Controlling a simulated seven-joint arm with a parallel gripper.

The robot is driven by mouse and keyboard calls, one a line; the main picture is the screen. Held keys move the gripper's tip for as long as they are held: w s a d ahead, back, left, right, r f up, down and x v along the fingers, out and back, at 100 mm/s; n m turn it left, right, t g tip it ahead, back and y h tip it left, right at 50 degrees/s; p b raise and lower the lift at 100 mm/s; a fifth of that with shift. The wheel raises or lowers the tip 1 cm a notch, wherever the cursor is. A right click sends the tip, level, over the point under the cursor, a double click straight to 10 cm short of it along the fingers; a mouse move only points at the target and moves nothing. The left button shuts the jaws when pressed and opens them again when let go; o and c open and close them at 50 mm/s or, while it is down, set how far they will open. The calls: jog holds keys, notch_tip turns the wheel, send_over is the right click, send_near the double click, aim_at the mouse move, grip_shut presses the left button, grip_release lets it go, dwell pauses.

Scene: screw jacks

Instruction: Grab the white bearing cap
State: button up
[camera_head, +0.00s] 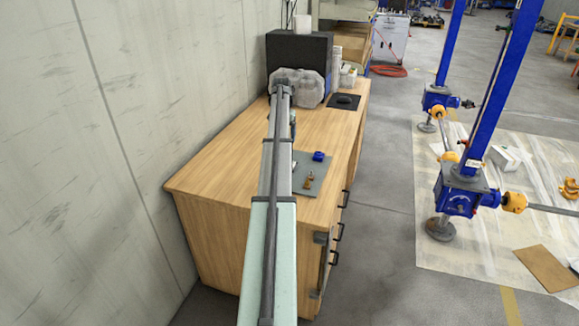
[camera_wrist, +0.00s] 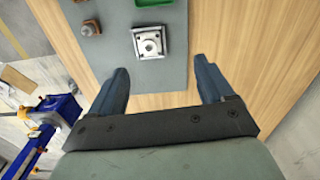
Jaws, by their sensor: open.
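The white bearing cap (camera_wrist: 150,42) is a pale square block with a round raised centre. It lies on a grey mat (camera_wrist: 173,72) in the upper middle of the wrist view. My gripper (camera_wrist: 162,75) is open and empty in the wrist view. Its two dark fingers are spread wide, and the cap appears beyond the fingertips, roughly between them and apart from both.
A brown part (camera_wrist: 88,27) and a green part (camera_wrist: 152,3) lie near the cap. In the head view, a blue part (camera_head: 318,156) and a brass part (camera_head: 308,182) sit on the mat. The wooden bench (camera_head: 215,180) stands against the wall. Blue screw jacks (camera_head: 460,198) stand right.

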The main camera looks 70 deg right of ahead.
jog(key=shift+m, duration=0.4)
jog(key=f, duration=0.4)
jog(key=s+d+f, duration=0.1)
jog(key=f, duration=0.3)
jog(key=s+f, duration=0.1)
jog(key=f, duration=0.3)
jog(key=shift+s+d+f, duration=0.2)
jog(key=shift+d, duration=0.15)
jog(key=c, duration=1.4)
jog(key=shift+c, duration=0.2)
jog(key=shift+r, duration=0.15)
